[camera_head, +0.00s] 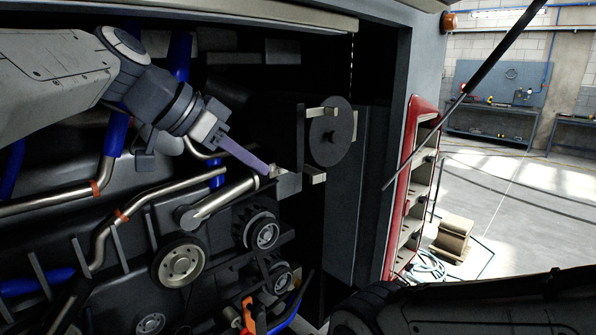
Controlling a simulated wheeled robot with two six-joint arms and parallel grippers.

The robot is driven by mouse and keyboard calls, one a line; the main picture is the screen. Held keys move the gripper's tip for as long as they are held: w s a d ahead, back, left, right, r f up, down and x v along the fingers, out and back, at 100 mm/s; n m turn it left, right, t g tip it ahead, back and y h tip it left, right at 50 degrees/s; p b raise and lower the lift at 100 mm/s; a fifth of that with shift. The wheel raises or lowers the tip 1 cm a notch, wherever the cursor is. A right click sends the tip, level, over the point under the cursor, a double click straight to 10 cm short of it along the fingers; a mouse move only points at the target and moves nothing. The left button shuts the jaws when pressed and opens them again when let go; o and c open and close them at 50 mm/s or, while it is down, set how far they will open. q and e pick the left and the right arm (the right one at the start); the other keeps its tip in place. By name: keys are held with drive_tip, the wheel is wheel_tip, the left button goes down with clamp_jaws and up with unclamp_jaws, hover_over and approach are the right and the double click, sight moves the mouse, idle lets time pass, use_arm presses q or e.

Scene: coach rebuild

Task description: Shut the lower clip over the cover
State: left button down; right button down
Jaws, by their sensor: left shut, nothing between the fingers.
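The cover (338,130) is a dark round disc with a small knob, on the end of a black housing (277,130) inside the engine bay. A pale upper clip (321,112) reaches across the upper part of the cover. The pale lower clip (314,179) shows below the cover's lower left edge; whether it touches the cover I cannot tell. My left gripper (268,171) comes in from the left, its long purple-grey fingers shut and empty. Its tips are left of the lower clip, by a grey bracket (289,184). My right gripper is not in view.
Metal pipes (222,200) and pulleys (262,232) crowd the space below my left gripper. A grey upright panel (345,220) stands right of and below the cover. A red-framed shelf (404,205) is further right. My right arm crosses the bottom right.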

use_arm(q)
drive_tip(key=w+d+f+p, duration=0.4)
drive_tip(key=w+d, duration=0.1)
drive_tip(key=d, duration=0.2)
drive_tip(key=shift+f, duration=0.15)
